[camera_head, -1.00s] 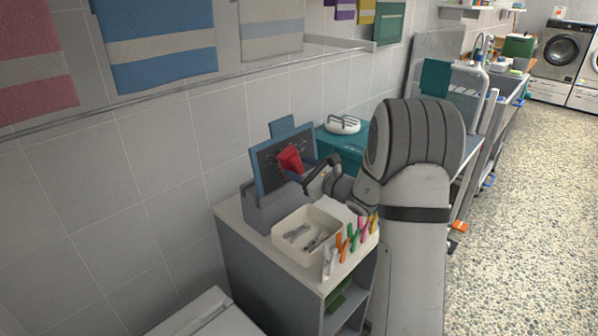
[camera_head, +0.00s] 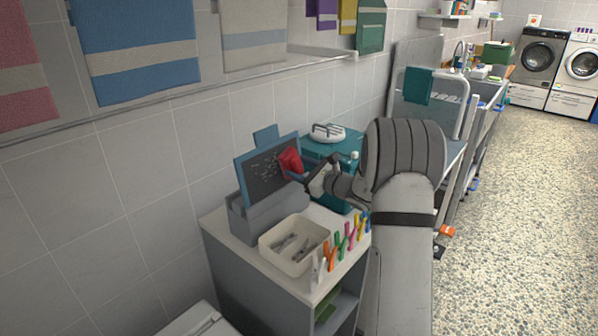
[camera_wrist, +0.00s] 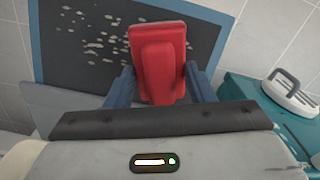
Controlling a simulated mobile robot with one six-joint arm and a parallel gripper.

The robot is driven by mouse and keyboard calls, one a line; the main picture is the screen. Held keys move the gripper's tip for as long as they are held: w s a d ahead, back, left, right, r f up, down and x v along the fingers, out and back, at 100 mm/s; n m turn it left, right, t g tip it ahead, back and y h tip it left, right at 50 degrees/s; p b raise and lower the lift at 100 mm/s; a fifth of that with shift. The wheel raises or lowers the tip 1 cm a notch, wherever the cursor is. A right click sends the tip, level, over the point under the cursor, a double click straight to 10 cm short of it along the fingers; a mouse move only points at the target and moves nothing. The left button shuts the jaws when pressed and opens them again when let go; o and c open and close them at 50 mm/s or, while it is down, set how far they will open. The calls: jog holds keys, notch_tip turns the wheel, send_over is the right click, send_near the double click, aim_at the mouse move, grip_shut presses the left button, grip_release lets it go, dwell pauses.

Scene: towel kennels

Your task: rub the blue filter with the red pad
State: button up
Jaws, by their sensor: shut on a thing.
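The blue filter (camera_head: 240,178) stands tilted in a grey holder on a small cabinet; its blue frame surrounds a dark panel with pale specks. In the wrist view the dark panel (camera_wrist: 75,75) shows specks mostly left of the pad. My gripper (camera_head: 297,176) is shut on the red pad (camera_head: 290,160), which is at the right part of the panel. In the wrist view the red pad (camera_wrist: 158,45) sits between my two blue fingers, in front of the panel. I cannot tell whether its hidden far face touches the panel.
A cream bin (camera_head: 268,252) with grey clips stands in front of the grey holder (camera_head: 262,216). Several coloured clips (camera_head: 345,240) line the cabinet's right edge. Towels hang on the wall rail above.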

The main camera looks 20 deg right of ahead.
jog(key=w+d, duration=0.2)
jog(key=d, duration=0.1)
jog(key=shift+w+d+f, duration=0.1)
jog(key=shift+w, duration=0.1)
dwell(0.3)
jog(key=shift+b, duration=0.3)
jog(key=shift+s+a+b, duration=0.55)
jog(key=shift+a, duration=0.3)
jog(key=shift+s+a+b, duration=0.6)
jog(key=shift+a, duration=0.2)
jog(key=shift+s+a+b, duration=0.55)
jog(key=shift+a, duration=0.3)
jog(key=shift+s+a+b, duration=0.55)
jog(key=shift+s+a, duration=0.05)
jog(key=shift+a, duration=0.35)
jog(key=shift+s+a+b, duration=0.55)
jog(key=shift+a, duration=0.4)
jog(key=shift+s+a+b, duration=0.9)
jog(key=shift+s+a, duration=0.05)
jog(key=shift+a, duration=0.35)
jog(key=shift+s+a+b, duration=0.85)
jog(key=shift+s+a, duration=0.1)
jog(key=shift+a, duration=0.3)
